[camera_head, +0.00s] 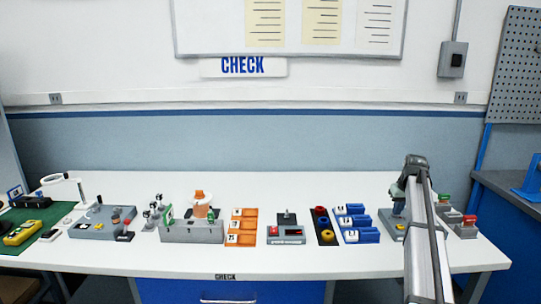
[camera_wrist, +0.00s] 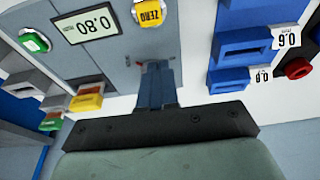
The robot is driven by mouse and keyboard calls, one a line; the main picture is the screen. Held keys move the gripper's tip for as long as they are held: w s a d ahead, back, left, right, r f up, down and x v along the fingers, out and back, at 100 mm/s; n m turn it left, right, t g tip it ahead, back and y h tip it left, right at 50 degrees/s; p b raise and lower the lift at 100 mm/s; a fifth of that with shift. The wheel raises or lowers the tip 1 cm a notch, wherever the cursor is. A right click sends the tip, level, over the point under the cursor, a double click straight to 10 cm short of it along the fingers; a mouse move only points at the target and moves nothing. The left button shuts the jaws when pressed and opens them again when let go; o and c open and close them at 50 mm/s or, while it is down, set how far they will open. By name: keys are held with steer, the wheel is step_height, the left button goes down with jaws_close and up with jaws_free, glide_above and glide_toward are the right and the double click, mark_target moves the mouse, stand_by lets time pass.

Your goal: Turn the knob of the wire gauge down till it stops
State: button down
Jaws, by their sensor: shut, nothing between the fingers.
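The wire gauge (camera_wrist: 110,62) is a grey flat-bodied device with a display reading 0.80, upside down in the wrist view. It has a yellow ZERO button (camera_wrist: 149,12) and a green button (camera_wrist: 34,42). In the head view the gauge (camera_head: 389,229) stands at the right of the bench, partly hidden by my arm. My gripper (camera_wrist: 155,66) is shut and empty, its fingertips over the gauge's edge near a small red mark. The gripper (camera_head: 398,207) also shows above the gauge in the head view. I cannot make out the knob; the fingers may hide it.
Blue labelled bins (camera_head: 357,223) stand close left of the gauge, with a black tray of coloured spools (camera_head: 324,226) beyond them. A grey stand with green and red blocks (camera_head: 461,224) is close on the right. Free white bench lies behind the row.

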steer(key=shift+s+a, duration=0.1)
steer(key=shift+w+v, duration=0.2)
steer(key=shift+v, duration=0.75)
steer(key=shift+w+v, duration=0.25)
steer(key=shift+v, duration=0.7)
steer(key=shift+w+v, duration=0.2)
steer(key=shift+v, duration=0.8)
steer(key=shift+r, duration=0.1)
steer(key=shift+w+d+f, duration=0.1)
steer(key=shift+d+f, duration=0.4)
steer(key=shift+f, duration=0.4)
steer(key=shift+w+d+f, duration=0.1)
steer(key=shift+d+f, duration=0.4)
steer(key=shift+f, duration=0.35)
steer(key=shift+w+d+f, duration=0.1)
steer(key=shift+d+f, duration=0.4)
steer(key=shift+f, duration=0.4)
steer(key=shift+s+f, duration=0.15)
steer(key=shift+f, duration=0.2)
